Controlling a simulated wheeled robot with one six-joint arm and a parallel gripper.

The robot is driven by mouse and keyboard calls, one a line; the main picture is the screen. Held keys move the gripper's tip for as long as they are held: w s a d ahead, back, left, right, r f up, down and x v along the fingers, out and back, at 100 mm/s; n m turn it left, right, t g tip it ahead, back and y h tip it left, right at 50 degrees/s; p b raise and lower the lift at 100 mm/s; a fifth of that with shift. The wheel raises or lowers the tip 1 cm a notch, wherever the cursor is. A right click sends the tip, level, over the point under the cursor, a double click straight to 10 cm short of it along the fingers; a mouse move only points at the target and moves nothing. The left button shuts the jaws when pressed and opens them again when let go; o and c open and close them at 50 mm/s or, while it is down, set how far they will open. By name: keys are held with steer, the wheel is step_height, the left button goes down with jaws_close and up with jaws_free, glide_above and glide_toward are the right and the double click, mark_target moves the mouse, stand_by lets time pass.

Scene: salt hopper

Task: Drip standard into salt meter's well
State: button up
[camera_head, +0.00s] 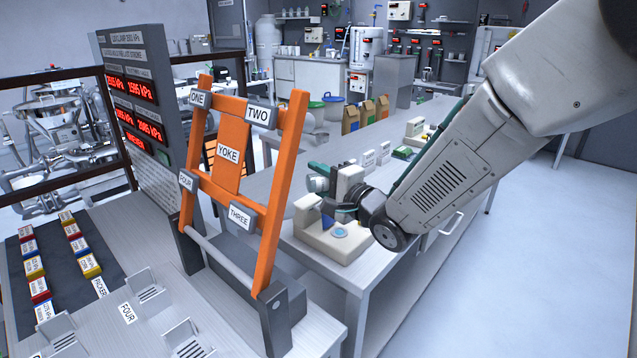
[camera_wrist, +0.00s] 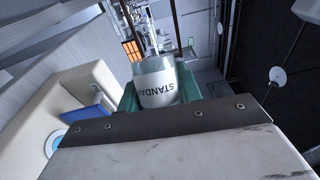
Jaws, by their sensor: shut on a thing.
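My gripper (camera_wrist: 158,88) is shut on a pale bottle (camera_wrist: 157,70) between its teal fingers. The bottle's label reads "STANDAR", with the end cut off. In the head view my gripper (camera_head: 318,185) is above the far left part of the salt meter. The salt meter (camera_head: 312,232) is a beige box on the bench with a blue screen. Its well (camera_head: 340,232) shows as a round blue-ringed spot on top, nearer the camera. In the wrist view the meter (camera_wrist: 80,90) is at left, beside the bottle, with the blue-ringed well (camera_wrist: 54,143) low at the left edge.
An orange yoke frame (camera_head: 228,160) with numbered tags stands on the near bench at left, close to the meter.

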steer(key=n, duration=0.1)
steer(key=r+n+h, duration=0.1)
steer(key=n, duration=0.1)
steer(key=shift+r+n+g, duration=0.1)
steer(key=shift+n+g, duration=0.2)
steer(key=shift+g, duration=0.1)
steer(key=n+h, duration=0.1)
steer(key=n, duration=0.1)
steer(key=r+n+h, duration=0.1)
steer(key=shift+n+g, duration=0.3)
steer(key=shift+n, duration=0.1)
steer(key=n+h, duration=0.2)
steer(key=shift+r+n, duration=0.35)
steer(key=shift+n, duration=0.05)
steer(key=shift+r+n+t+h, duration=0.3)
steer(key=shift+n+h, duration=0.35)
steer(key=shift+n, duration=0.2)
steer(key=shift+r+n+t+h, duration=0.25)
steer(key=shift+n+h, duration=0.4)
steer(key=shift+n, duration=0.2)
